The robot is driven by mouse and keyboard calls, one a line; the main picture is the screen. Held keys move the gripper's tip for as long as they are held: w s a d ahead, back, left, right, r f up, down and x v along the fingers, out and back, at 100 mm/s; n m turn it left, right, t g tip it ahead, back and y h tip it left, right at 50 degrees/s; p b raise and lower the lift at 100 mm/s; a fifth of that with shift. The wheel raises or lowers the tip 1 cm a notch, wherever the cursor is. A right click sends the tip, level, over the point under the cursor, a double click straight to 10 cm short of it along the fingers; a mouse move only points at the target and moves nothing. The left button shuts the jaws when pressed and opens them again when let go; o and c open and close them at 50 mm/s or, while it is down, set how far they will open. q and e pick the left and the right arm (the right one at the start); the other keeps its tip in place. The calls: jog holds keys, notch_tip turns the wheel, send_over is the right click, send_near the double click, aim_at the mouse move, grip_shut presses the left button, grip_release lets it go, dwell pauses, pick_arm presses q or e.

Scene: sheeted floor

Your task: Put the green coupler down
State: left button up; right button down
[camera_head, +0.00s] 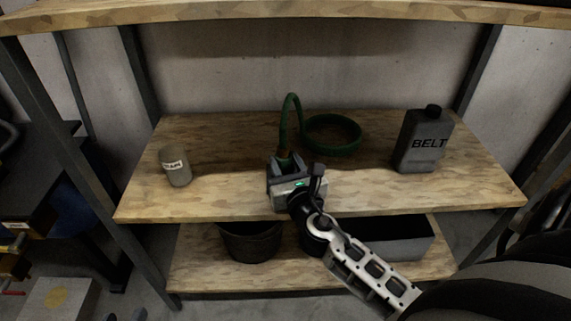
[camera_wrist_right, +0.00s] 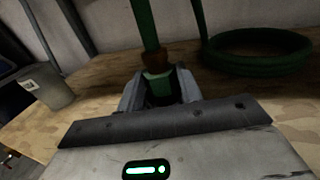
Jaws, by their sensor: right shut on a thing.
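The green coupler (camera_wrist_right: 160,82) is on the end of a green hose (camera_head: 291,112), below a brown collar. My right gripper (camera_head: 285,163) is shut on the coupler above the middle shelf. The fingers hide most of the coupler in the head view. In the right wrist view the fingers stand on both sides of it. The hose rises from the coupler, arches over and runs to a coil (camera_head: 333,134) lying on the shelf. I cannot tell whether the coupler touches the shelf. My left gripper is not in view.
The wooden middle shelf (camera_head: 220,140) carries a grey labelled cup (camera_head: 176,168) at the left and a dark "BELT" bottle (camera_head: 424,140) at the right. A dark bucket (camera_head: 250,243) and a grey bin (camera_head: 405,242) stand below. The shelf between cup and gripper is clear.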

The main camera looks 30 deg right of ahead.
jog(key=c, duration=0.9)
grip_release()
jog(key=shift+c, duration=0.2)
jog(key=v, duration=1.2)
jog(key=shift+r, duration=0.1)
